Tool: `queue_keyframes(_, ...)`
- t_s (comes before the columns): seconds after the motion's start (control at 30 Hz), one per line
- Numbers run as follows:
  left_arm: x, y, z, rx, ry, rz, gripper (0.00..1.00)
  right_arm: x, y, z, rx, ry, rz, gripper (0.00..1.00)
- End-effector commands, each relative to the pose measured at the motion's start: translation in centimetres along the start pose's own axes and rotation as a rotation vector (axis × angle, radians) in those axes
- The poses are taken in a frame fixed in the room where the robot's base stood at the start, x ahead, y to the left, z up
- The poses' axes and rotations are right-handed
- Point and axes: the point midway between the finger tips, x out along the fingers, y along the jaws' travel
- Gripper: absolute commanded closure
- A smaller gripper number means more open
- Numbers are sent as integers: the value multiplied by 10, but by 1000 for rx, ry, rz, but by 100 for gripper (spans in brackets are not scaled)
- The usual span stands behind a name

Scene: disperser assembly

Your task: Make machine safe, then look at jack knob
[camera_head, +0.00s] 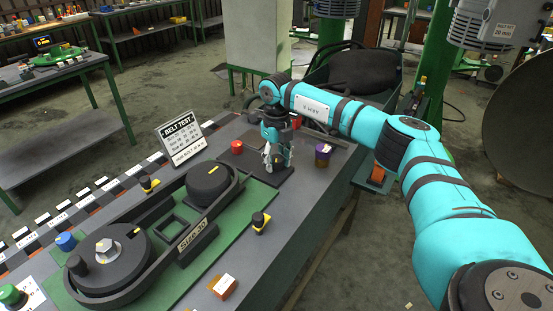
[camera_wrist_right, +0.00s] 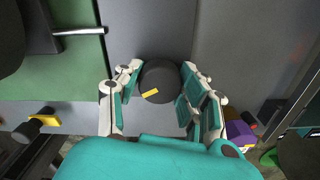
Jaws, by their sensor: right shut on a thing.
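My right gripper (camera_head: 277,158) points down at the far end of the bench, over a dark flat base. In the wrist view the right gripper (camera_wrist_right: 158,84) has its fingers on both sides of a black round knob (camera_wrist_right: 161,76) with a yellow mark and is shut on it. I cannot tell from its look whether this is the jack knob. In the head view the fingers hide it. The belt machine has a large pulley with a hex nut (camera_head: 107,248) and a smaller pulley (camera_head: 209,182), joined by a black belt. My left gripper is not in view.
A red cap (camera_head: 237,147) and a purple container (camera_head: 322,155) stand on either side of the gripper. A belt test sign (camera_head: 182,136) stands behind. Bare grey bench (camera_head: 285,215) lies at the front right.

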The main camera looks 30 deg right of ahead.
Motion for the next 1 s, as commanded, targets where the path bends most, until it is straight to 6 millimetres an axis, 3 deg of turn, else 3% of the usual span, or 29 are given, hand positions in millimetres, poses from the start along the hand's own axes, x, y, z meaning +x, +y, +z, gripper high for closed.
queue_keyframes(1.0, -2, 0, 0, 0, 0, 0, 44, -2, -1, 1, -965, -5, -2, 93)
